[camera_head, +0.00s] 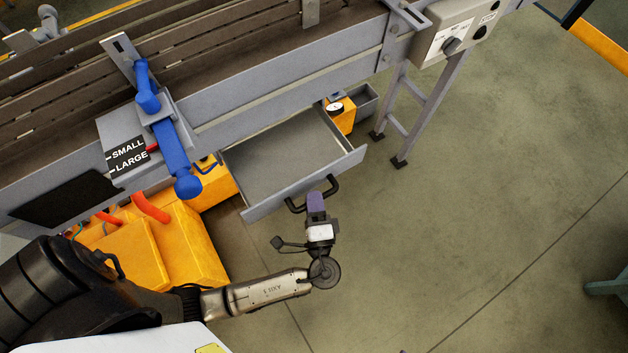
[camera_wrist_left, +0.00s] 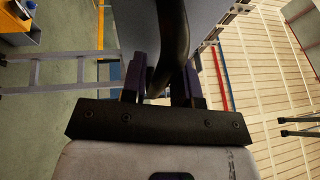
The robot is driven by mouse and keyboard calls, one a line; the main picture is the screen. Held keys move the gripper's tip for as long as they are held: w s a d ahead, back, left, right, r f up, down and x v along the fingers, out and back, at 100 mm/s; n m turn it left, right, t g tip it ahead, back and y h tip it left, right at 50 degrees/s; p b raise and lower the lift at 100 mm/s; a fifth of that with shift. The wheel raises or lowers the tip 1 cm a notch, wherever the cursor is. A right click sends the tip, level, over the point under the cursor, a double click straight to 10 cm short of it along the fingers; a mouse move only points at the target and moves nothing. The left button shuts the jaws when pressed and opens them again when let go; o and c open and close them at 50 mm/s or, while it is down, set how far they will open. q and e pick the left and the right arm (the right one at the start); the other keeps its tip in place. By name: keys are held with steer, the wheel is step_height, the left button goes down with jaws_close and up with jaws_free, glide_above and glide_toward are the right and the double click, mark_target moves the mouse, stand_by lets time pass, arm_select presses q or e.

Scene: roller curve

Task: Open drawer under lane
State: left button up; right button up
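The grey drawer (camera_head: 275,160) under the conveyor lane is pulled out, and its inside looks empty. Its black bar handle (camera_head: 329,187) is on the front panel. My left gripper (camera_head: 316,200) is at the handle. In the left wrist view the black handle (camera_wrist_left: 172,45) passes between the two fingers of the left gripper (camera_wrist_left: 160,80), which look closed around it. The grey drawer front stands behind the handle there. My right gripper is not in view.
The conveyor lane (camera_head: 230,100) runs above the drawer, with a blue lever (camera_head: 170,150) and a SMALL/LARGE label (camera_head: 128,155). An orange machine (camera_head: 190,235) stands left of the drawer. Grey support legs (camera_head: 415,110) stand at the right.

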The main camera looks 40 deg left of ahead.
arm_select(q)
steer(key=shift+o, duration=1.1)
steer(key=shift+d, duration=0.1)
steer(key=b+v, duration=0.1)
steer(key=v, duration=1.2)
steer(key=shift+s+d, duration=0.2)
steer(key=shift+s, duration=0.05)
steer(key=shift+f, duration=0.1)
